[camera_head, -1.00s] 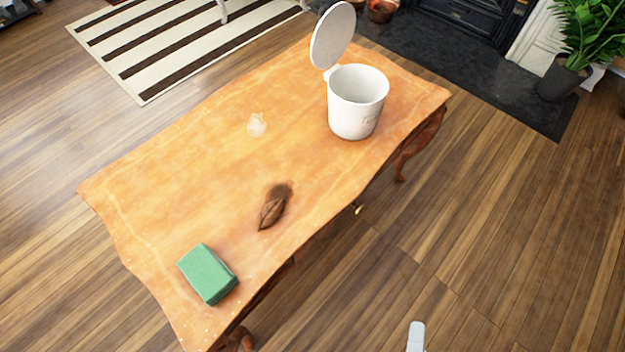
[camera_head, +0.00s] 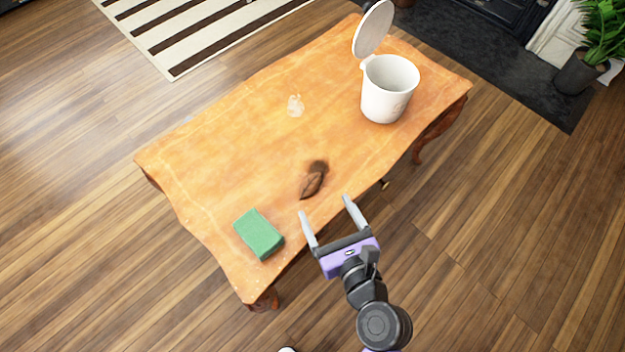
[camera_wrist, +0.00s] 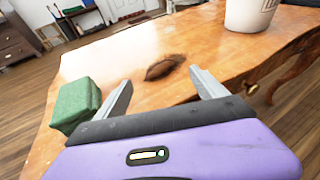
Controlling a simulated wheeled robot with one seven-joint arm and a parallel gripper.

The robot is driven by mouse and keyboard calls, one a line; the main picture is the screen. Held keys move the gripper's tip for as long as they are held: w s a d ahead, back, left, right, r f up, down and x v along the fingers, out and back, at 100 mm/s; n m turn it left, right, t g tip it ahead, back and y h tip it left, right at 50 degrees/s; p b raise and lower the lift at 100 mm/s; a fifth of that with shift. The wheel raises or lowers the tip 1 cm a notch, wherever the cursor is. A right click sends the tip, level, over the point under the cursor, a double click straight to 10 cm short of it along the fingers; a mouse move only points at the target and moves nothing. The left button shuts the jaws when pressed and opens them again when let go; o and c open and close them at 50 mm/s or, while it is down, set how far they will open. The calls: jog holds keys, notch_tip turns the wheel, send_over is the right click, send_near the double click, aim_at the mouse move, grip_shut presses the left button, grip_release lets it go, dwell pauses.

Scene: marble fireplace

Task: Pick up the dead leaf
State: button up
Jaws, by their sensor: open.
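The dead leaf (camera_head: 311,184) is brown and curled, and lies on the wooden table near its front edge. A dark smudge is beside it on the tabletop. In the wrist view the leaf (camera_wrist: 161,70) shows beyond my fingertips, between the two fingers. My gripper (camera_head: 326,206) is open and empty, at the table's front edge just short of the leaf, with its fingers pointing toward the tabletop. It also shows in the wrist view (camera_wrist: 160,82), fingers apart on either side.
A green block (camera_head: 259,234) lies on the table left of my gripper. A white bin (camera_head: 388,98) with its lid raised stands at the table's back right. The table (camera_head: 215,165) is otherwise clear.

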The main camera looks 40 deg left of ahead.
aim_at(314, 188)
jog(key=x, duration=0.2)
jog(key=shift+a+f+b, duration=0.15)
jog(key=shift+a+b, duration=0.1)
jog(key=shift+b, duration=0.15)
jog(key=b+x, duration=0.2)
jog(key=x, duration=0.2)
jog(key=shift+w+f, duration=0.2)
jog(key=shift+w+a+f, duration=0.1)
jog(key=shift+w+a, duration=0.15)
jog(key=shift+a, duration=0.25)
grip_shut()
